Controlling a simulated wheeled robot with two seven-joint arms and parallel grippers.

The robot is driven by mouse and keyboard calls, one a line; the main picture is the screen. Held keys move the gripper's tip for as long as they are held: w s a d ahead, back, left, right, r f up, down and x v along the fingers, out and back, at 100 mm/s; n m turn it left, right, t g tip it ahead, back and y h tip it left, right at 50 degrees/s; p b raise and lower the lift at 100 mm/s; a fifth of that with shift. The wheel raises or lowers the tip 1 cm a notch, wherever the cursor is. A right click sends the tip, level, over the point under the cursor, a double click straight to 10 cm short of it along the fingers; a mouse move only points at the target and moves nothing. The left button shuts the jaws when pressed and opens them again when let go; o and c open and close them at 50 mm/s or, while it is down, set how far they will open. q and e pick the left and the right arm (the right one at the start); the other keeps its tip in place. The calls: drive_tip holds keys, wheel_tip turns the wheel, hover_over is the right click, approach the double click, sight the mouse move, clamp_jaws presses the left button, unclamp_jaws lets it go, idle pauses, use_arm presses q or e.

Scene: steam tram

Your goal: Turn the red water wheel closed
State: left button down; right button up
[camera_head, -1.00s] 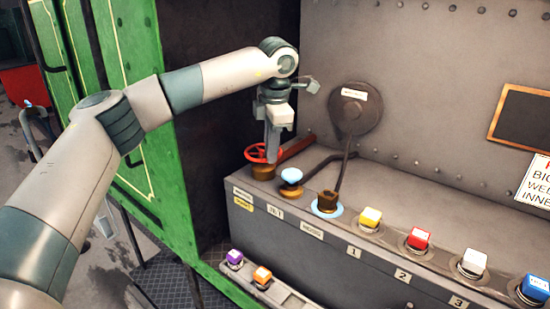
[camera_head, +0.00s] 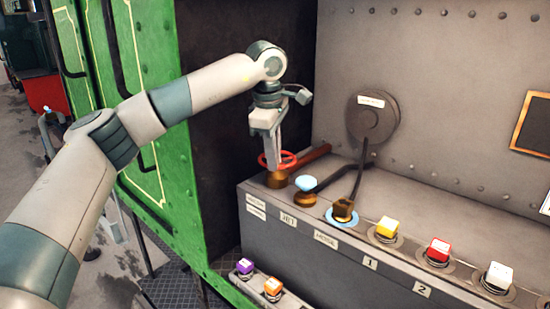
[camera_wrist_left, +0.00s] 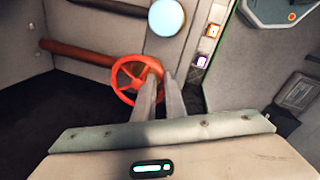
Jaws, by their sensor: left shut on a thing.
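The red water wheel (camera_head: 286,161) sits on a brass fitting at the left end of the grey console. It is a small spoked handwheel. My left gripper (camera_head: 272,160) reaches down from above onto the wheel. In the left wrist view its fingers (camera_wrist_left: 160,84) are close together at the wheel's right side, shut on its rim, though the exact contact is partly hidden. My right gripper is in neither view.
A copper pipe (camera_head: 310,156) runs behind. Coloured cube buttons (camera_head: 387,228) line the console. A green panel (camera_head: 165,150) stands left.

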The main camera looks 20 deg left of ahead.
use_arm(q)
drive_tip(key=c, duration=1.8)
unclamp_jaws()
drive_tip(key=shift+c, duration=0.2)
drive_tip(key=shift+r, duration=0.2)
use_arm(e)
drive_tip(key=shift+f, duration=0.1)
